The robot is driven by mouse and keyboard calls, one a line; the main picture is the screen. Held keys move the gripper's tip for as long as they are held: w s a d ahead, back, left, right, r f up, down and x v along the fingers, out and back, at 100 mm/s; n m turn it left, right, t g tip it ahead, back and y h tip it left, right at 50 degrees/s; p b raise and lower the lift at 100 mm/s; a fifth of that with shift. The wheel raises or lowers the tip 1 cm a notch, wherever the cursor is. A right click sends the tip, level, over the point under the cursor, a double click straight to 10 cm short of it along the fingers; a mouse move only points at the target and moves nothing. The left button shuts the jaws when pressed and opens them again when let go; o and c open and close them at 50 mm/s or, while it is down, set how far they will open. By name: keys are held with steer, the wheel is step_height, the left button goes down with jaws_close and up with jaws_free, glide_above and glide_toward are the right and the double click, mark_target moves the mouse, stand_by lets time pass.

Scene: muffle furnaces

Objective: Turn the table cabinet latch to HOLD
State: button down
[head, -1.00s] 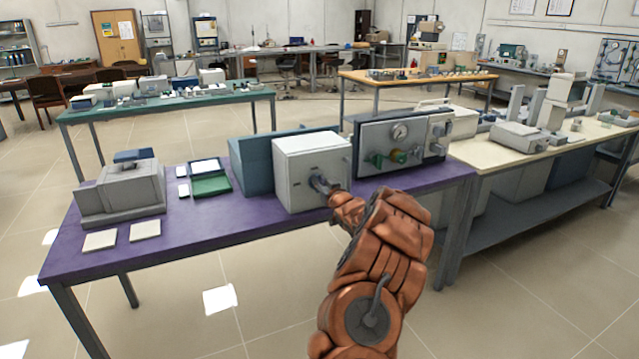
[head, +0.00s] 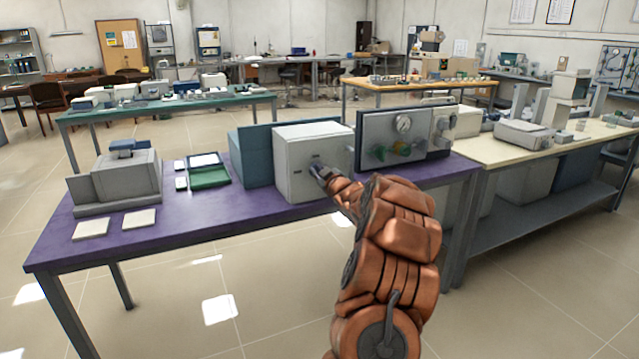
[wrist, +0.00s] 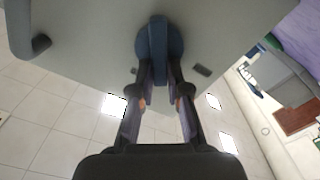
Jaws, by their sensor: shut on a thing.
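The table cabinet (head: 308,150) is a white box on the purple table (head: 150,230). Its front face also fills the upper part of the wrist view (wrist: 90,50). The latch (wrist: 158,45) is a dark blue bar on a round base on that face; in the wrist view it points straight up and down the picture. My gripper (wrist: 159,85) is shut on the lower end of the latch bar, one finger on each side. In the head view my gripper (head: 322,176) reaches the cabinet front and hides most of the latch. The mark lettering is too small to read.
A gauge panel (head: 405,138) stands right of the cabinet, and a blue box (head: 250,155) stands behind it. A grey device (head: 125,178), a green tray (head: 208,178) and white tiles (head: 92,229) lie to the left. A grey handle (wrist: 30,42) sticks out of the cabinet face.

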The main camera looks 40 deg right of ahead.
steer(key=n+b, duration=0.3)
steer(key=b, duration=0.1)
steer(key=f+n+b, duration=0.1)
steer(key=n+b, duration=0.7)
steer(key=shift+w+a+f, duration=0.15)
steer(key=shift+a+f, duration=0.15)
steer(key=shift+a, duration=0.05)
steer(key=shift+n, duration=0.3)
steer(key=c, duration=1.1)
jaws_free()
steer(key=shift+c, duration=0.2)
steer(key=shift+r, duration=0.1)
steer(key=v, duration=1.2)
